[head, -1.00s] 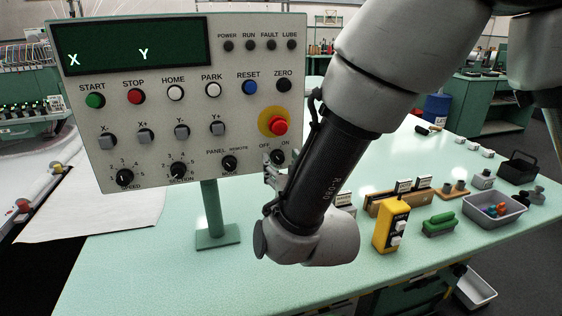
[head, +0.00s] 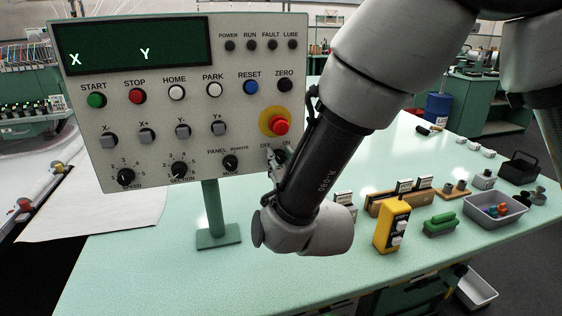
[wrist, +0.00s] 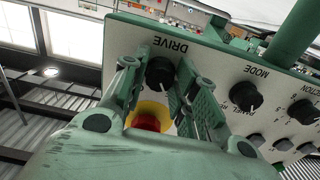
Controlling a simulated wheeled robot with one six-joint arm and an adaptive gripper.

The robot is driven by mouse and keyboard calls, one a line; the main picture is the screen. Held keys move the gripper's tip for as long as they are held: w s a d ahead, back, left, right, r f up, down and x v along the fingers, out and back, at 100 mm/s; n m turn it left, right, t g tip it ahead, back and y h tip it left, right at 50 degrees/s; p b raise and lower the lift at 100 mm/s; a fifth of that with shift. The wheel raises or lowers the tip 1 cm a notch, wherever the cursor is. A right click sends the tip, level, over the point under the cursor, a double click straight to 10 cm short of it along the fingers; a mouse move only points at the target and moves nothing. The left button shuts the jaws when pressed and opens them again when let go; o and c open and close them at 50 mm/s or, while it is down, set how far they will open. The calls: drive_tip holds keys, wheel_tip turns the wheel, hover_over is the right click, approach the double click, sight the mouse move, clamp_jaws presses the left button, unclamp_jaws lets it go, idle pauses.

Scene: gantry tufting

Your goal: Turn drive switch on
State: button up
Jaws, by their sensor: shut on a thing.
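The drive switch is a black rotary knob on the lower right of the beige control panel (head: 110,165). In the wrist view the knob (wrist: 160,73) sits under the upside-down DRIVE label, between my two green fingers. My gripper (wrist: 157,74) is shut on the knob. In the head view my gripper (head: 275,160) reaches the panel just below the OFF and ON marks, and it hides most of the knob. I cannot tell clearly which mark the knob points to.
The red emergency stop (head: 279,125) on its yellow base is just above the drive switch. The mode knob (head: 230,162) is to its left. A yellow pendant (head: 391,228), green handle (head: 440,224) and grey bin (head: 497,209) stand on the table to the right.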

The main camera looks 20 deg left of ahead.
drive_tip(key=m, duration=0.6)
drive_tip(key=shift+m, duration=0.3)
drive_tip(key=m, duration=0.3)
drive_tip(key=shift+m, duration=2)
drive_tip(key=o, duration=1)
drive_tip(key=shift+o, duration=0.2)
